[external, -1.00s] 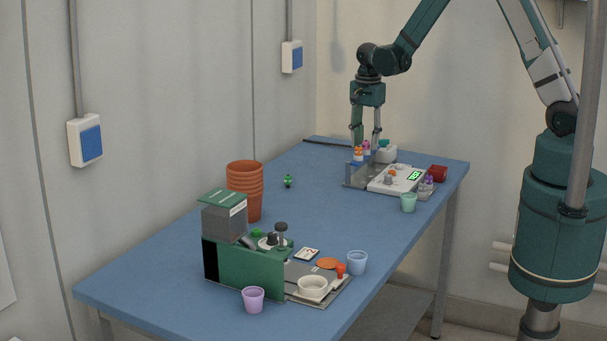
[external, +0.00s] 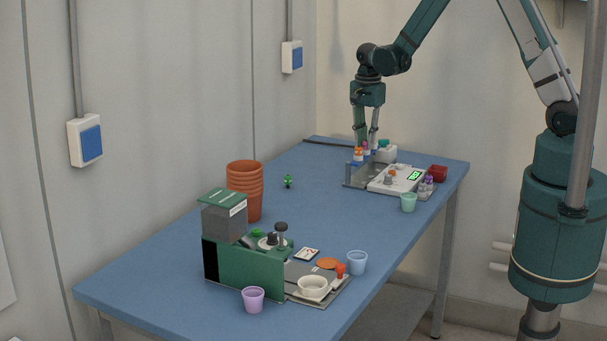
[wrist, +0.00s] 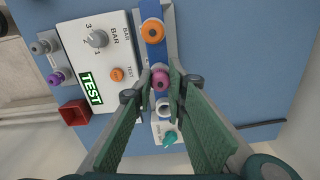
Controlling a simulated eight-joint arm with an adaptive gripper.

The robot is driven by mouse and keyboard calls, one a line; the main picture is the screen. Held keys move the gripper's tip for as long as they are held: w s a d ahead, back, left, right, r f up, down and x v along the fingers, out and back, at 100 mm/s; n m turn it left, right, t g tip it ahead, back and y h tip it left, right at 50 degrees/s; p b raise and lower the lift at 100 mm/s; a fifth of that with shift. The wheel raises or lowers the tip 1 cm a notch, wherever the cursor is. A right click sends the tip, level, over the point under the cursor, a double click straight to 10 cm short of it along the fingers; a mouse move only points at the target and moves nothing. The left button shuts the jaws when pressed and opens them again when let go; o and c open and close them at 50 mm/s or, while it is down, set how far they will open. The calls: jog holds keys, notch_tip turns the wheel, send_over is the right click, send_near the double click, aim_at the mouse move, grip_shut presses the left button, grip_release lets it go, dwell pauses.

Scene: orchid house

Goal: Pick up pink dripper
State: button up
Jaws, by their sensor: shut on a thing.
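The pink dripper (wrist: 161,80) is a small bottle with a pink top. In the wrist view it sits between the fingertips of my gripper (wrist: 161,86), which is shut on it. In the external view the dripper (external: 365,146) is small and partly hidden by my gripper (external: 367,145), which reaches down from above at the far end of the table. The dripper is still among the other items at the grey rack; whether it is lifted cannot be told.
An orange-topped bottle (wrist: 152,30) stands close beside the dripper. A white bottle with a teal top (wrist: 168,136) is on the other side. A white device with a green TEST display (wrist: 92,88) and a red box (wrist: 75,112) are near. The blue table (external: 300,215) has free room.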

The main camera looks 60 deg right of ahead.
jog(key=shift+r, duration=0.15)
notch_tip(320, 180, up, 10)
dwell(0.8)
